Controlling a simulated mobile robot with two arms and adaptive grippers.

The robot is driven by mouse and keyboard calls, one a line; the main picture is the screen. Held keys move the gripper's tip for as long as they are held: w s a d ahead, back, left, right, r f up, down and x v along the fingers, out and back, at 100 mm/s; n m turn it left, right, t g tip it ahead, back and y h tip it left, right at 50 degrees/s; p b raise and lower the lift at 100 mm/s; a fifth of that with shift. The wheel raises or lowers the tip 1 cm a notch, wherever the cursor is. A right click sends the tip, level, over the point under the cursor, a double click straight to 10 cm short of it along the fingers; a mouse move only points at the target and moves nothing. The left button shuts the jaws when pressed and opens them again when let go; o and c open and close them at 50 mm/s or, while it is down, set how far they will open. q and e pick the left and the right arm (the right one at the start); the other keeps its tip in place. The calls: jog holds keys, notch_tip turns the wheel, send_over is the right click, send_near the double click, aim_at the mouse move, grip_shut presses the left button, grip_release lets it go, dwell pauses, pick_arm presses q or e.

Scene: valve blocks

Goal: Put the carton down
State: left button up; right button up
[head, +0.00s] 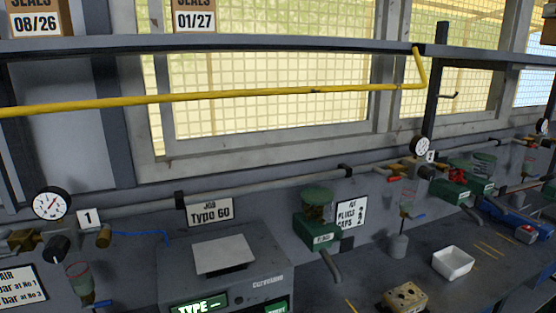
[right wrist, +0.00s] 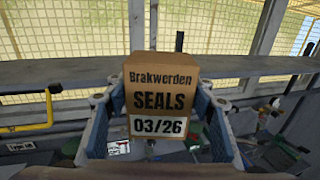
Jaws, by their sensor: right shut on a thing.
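A brown carton (right wrist: 160,85) reading "Brakworden SEALS 03/26" is upright in the right wrist view. My right gripper (right wrist: 153,104) is shut on it, with a blue-padded finger at each side. The grey shelf (right wrist: 255,67) runs behind the carton, which hides part of it. I cannot tell the gap between carton and shelf. In the head view the shelf (head: 270,43) crosses the top. Cartons marked 08/26 (head: 35,20) and 01/27 (head: 194,17) stand on it at the left. My left gripper is in neither view.
A yellow pipe (head: 230,95) runs below the shelf. The bench below holds a grey machine (head: 225,275), a green unit (head: 317,232), a white tray (head: 453,262) and a drilled block (head: 405,297). The shelf right of the 01/27 carton looks clear for a long stretch.

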jog(key=w+a+f+n+g+y, duration=0.1)
jog(key=w+a+f+n+y, duration=0.15)
jog(key=a+f, duration=0.45)
jog(key=w+a+f+n+y, duration=0.1)
jog(key=w+a+f+y, duration=0.2)
jog(key=f, duration=0.8)
jog(key=s+a+f+n+g+y, duration=0.1)
jog(key=a+f, duration=0.3)
jog(key=f, duration=0.4)
jog(key=s+a+f+n+g+y, duration=0.15)
jog(key=a+f, duration=0.25)
jog(key=f, duration=0.4)
jog(key=s+a+f+n+g+y, duration=0.3)
jog(key=s+a+f+g, duration=0.15)
jog(key=s+f, duration=0.8)
jog(key=s+a+f+n+g+y, duration=0.3)
jog(key=s+a+f, duration=0.2)
jog(key=s+f, duration=0.7)
jog(key=a+f+m+t+h+b, duration=0.1)
jog(key=a+m+t+b, duration=0.1)
jog(key=a, duration=0.6)
jog(key=shift+s+a+f+m+t+h, duration=0.2)
jog(key=shift+m+t+h, duration=0.1)
jog(key=shift+t, duration=0.6)
jog(key=shift+r, duration=0.1)
